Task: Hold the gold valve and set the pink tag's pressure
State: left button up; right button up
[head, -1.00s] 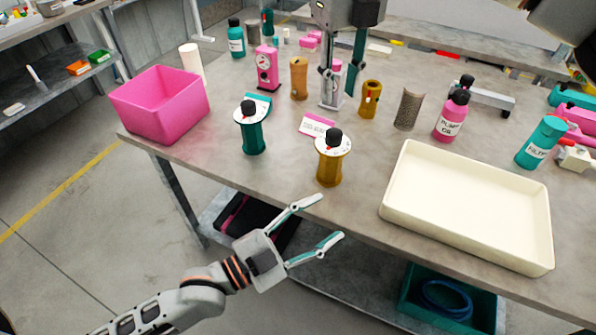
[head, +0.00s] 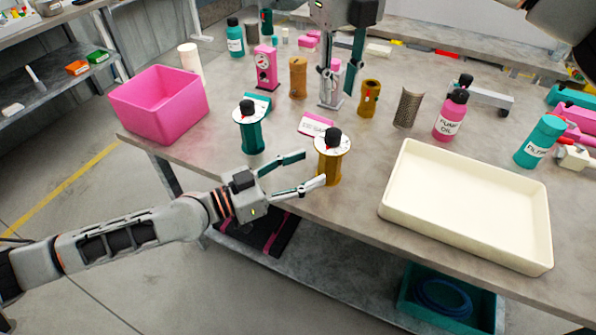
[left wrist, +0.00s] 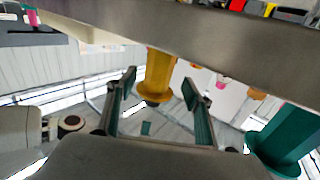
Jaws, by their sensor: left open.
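The gold valve (head: 331,168) stands upright near the table's front edge, with a white dial and black knob on top. A pink-edged white tag (head: 316,124) lies just behind it; its writing is too small to read. My left gripper (head: 314,168) is open, its fingers pointing at the gold valve from the left. In the left wrist view the valve (left wrist: 158,75) shows upside down between the spread fingers (left wrist: 160,84), with no clear contact. My right gripper (head: 341,72) is open at the back, by a pink-and-white device (head: 330,94); contact there is unclear.
A cream tray (head: 395,203) lies at right, a pink bin (head: 160,122) at left. A pink oil bottle (head: 451,116) and tan cylinders stand behind. Table between valves and bin is clear.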

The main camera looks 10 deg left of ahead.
aim_at(328, 160)
pick_arm(q)
jog(key=shift+x, duration=3.1)
grip_shut()
pick_arm(e)
jog(key=o, duration=0.4)
notch_tip(328, 160, down, 10)
jog(key=m, duration=1.3)
jog(key=shift+r+m, duration=0.15)
jog(key=shift+m, duration=0.15)
